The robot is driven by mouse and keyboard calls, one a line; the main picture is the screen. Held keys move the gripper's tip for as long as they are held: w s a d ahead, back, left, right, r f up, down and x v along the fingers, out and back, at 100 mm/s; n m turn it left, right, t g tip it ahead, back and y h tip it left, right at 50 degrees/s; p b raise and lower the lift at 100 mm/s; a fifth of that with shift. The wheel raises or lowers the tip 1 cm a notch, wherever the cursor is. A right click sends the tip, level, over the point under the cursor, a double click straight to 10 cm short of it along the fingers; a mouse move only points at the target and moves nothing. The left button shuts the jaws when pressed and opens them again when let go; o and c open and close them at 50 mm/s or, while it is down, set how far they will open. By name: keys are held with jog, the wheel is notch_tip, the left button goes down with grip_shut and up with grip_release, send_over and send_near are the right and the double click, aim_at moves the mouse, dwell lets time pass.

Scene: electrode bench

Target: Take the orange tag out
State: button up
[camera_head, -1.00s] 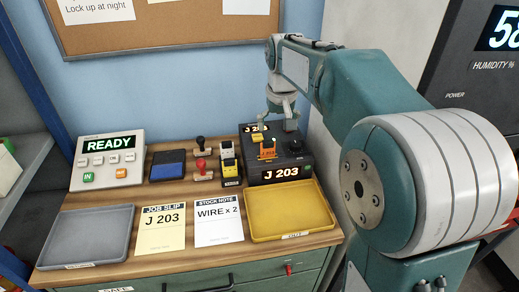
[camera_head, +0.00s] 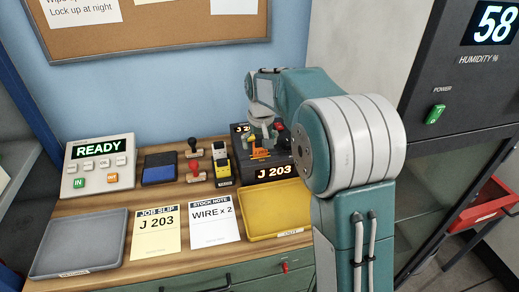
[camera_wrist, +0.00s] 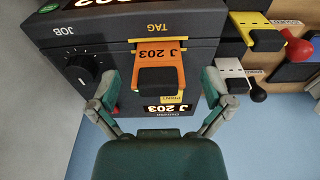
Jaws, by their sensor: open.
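The orange tag (camera_wrist: 171,54), printed J 203, sits in the slot marked TAG of a dark box (camera_wrist: 205,22). In the head view the tag (camera_head: 260,153) shows small on the box (camera_head: 292,164), whose front display reads J 203. My gripper (camera_wrist: 160,95) is open, with one finger on each side of the tag, and it holds nothing. In the head view my gripper (camera_head: 264,140) is just above the tag. I cannot tell whether the fingers touch anything.
A dial (camera_wrist: 82,73) stands on the box beside the tag. A yellow tray (camera_head: 275,226) and a grey tray (camera_head: 80,245) lie in front.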

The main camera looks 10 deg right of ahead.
aim_at(260, 146)
jog(key=shift+w+f, duration=0.15)
jog(key=shift+f, duration=1.4)
jog(key=c, duration=0.7)
jog(key=shift+c, duration=0.6)
jog(key=shift+r, duration=0.1)
jog(key=shift+r, duration=0.55)
notch_tip(260, 146, up, 2)
jog(key=shift+r, duration=0.2)
jog(key=s+r, duration=0.5)
jog(key=r, duration=0.1)
jog(key=shift+s+d, duration=0.2)
jog(key=shift+d, duration=0.25)
jog(key=s+d+r, duration=0.1)
jog(key=s+r, duration=0.1)
jog(key=s, duration=0.5)
jog(key=shift+r, duration=0.4)
jog(key=shift+s+d+r, duration=0.2)
jog(key=shift+s+r, duration=0.1)
jog(key=shift+s, duration=0.45)
